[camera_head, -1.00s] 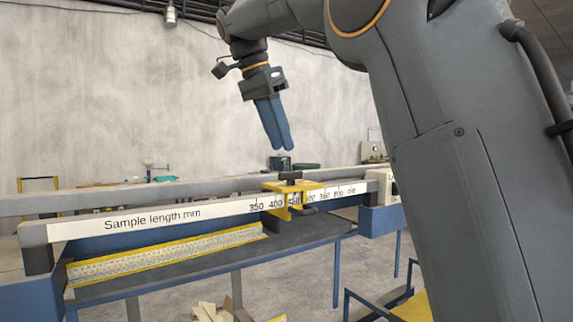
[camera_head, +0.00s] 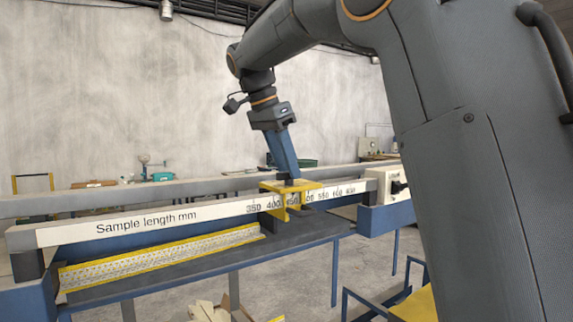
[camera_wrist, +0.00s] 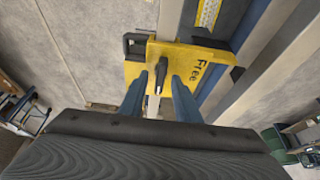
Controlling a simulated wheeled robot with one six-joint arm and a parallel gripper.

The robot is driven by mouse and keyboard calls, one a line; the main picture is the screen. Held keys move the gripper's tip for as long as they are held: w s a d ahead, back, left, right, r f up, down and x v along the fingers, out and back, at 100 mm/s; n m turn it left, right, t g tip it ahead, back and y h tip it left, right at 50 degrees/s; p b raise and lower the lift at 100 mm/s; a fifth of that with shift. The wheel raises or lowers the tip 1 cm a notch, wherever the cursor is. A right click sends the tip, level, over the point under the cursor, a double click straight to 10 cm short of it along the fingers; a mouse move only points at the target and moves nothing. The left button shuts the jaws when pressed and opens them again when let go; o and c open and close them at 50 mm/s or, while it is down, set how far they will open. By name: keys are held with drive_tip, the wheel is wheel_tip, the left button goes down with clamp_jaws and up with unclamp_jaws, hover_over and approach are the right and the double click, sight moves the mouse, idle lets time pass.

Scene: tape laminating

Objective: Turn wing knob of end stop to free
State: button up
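The yellow end stop (camera_head: 272,187) sits on the rail printed "Sample length mm", around the 450 mark. In the wrist view its yellow top plate (camera_wrist: 192,58) carries the word "Free" to the right of the wing knob. The wing knob (camera_wrist: 160,77) is a narrow dark and light bar, roughly upright in that picture, not pointing at the word. My gripper (camera_head: 289,179) points down over the end stop. In the wrist view its blue fingers (camera_wrist: 158,90) are open, one on each side of the knob, with gaps visible. The fingers mostly hide the knob in the head view.
The white scale rail (camera_head: 150,228) runs across the blue-framed bench. A yellow perforated strip (camera_head: 160,257) lies along the bench below it. A grey rear rail (camera_head: 130,192) runs behind. A box with a dark switch (camera_head: 396,186) stands at the rail's right end.

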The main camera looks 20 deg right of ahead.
clamp_jaws()
drive_tip(key=n+t, duration=0.1)
drive_tip(key=n, duration=0.2)
drive_tip(key=shift+s+n+y, duration=0.15)
drive_tip(key=shift+n+y, duration=0.15)
drive_tip(key=n+t, duration=0.1)
drive_tip(key=n, duration=0.2)
drive_tip(key=shift+d+n+y, duration=0.15)
drive_tip(key=shift+n+y, duration=0.15)
drive_tip(key=shift+y, duration=0.1)
drive_tip(key=n+y, duration=0.1)
drive_tip(key=n, duration=0.1)
drive_tip(key=n+t+y+p, duration=0.1)
drive_tip(key=n, duration=0.2)
drive_tip(key=shift+s+d+r, duration=0.1)
drive_tip(key=shift+s+d, duration=0.05)
drive_tip(key=shift+d, duration=0.05)
drive_tip(key=n+y+p, duration=0.2)
drive_tip(key=n, duration=0.3)
drive_tip(key=shift+d+n, duration=0.15)
drive_tip(key=shift+n, duration=0.15)
